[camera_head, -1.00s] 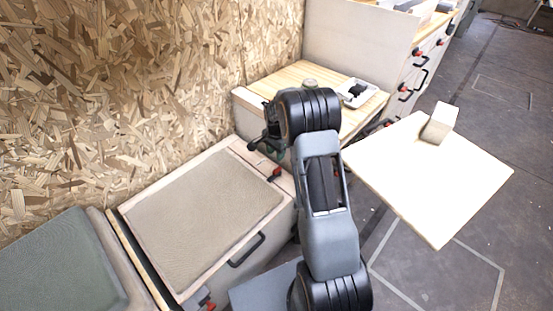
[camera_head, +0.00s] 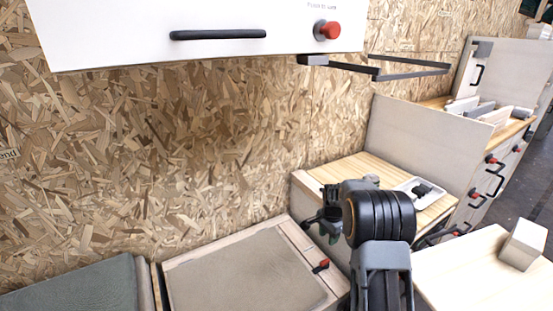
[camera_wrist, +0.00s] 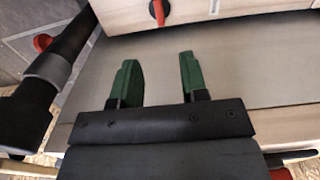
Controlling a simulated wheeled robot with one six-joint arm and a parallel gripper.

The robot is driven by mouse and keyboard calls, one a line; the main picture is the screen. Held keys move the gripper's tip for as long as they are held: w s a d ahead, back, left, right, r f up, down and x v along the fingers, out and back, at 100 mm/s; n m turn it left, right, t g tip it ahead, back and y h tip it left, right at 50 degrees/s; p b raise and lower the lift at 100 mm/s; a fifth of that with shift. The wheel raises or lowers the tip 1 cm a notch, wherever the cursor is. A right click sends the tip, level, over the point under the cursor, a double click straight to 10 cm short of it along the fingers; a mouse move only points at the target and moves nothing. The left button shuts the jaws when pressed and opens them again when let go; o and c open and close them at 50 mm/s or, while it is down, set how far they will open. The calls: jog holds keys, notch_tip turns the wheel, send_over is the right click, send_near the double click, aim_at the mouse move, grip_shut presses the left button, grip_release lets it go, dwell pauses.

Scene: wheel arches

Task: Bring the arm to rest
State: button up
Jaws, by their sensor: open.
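My gripper (camera_wrist: 158,82) shows in the wrist view with its two green fingers apart and nothing between them. Behind the fingers are a flat grey-beige panel and a light wooden front with a red knob (camera_wrist: 158,12). In the head view my arm rises from the bottom right of centre. My gripper (camera_head: 328,228) is partly hidden behind the arm's black joint, beside the wooden counter and above the padded bench. It touches nothing that I can make out.
A white overhead cabinet (camera_head: 200,30) with a black handle hangs on the chipboard wall. The wooden counter (camera_head: 345,170) bears a white tray (camera_head: 424,190). A padded bench (camera_head: 240,275) stands at lower left.

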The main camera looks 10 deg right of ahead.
jog(key=s+a+r+n+t+p, duration=0.1)
jog(key=s+a+r+n+p, duration=0.2)
jog(key=s+r+p, duration=0.4)
jog(key=s+a+r+n+t+p, duration=0.1)
jog(key=s+a+r+n+p, duration=0.3)
jog(key=r, duration=1.4)
jog(key=s+a+r+n+t+p, duration=0.1)
jog(key=s+a+r+n+p, duration=0.3)
jog(key=s+r+p, duration=0.7)
jog(key=s+r+n, duration=0.2)
jog(key=s, duration=0.1)
jog(key=shift+s+r+t+p, duration=0.15)
jog(key=shift+r+t+p, duration=0.05)
jog(key=shift+t+p, duration=0.1)
